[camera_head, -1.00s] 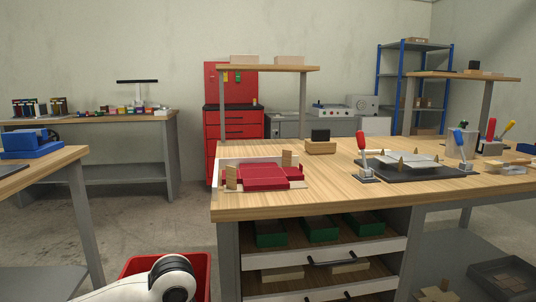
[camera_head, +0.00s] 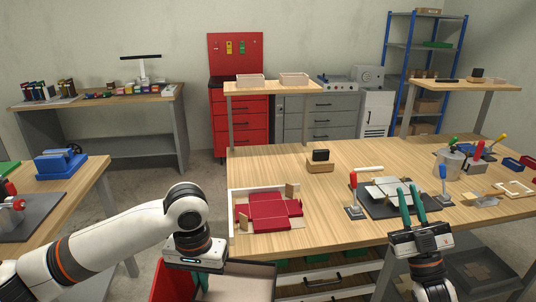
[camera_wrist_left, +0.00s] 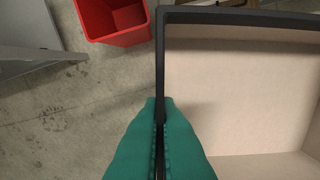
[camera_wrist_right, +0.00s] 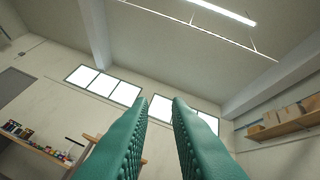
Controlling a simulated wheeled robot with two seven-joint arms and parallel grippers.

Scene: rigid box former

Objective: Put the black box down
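The black box (camera_head: 248,284) shows at the bottom of the head view, in front of the bench, with a dark rim and beige inside. In the left wrist view its black rim (camera_wrist_left: 240,17) and open beige inside fill the right side. My left gripper (camera_head: 201,284) points down and is shut on one wall of the box; its green fingers (camera_wrist_left: 160,125) lie on both sides of that wall. The box's underside is hidden. My right gripper (camera_head: 412,203) points up at the bench's front edge, empty, its fingers apart; the right wrist view shows the gap (camera_wrist_right: 160,108).
A red bin (camera_head: 163,268) stands on the floor beside the box. The bench's middle has bare room.

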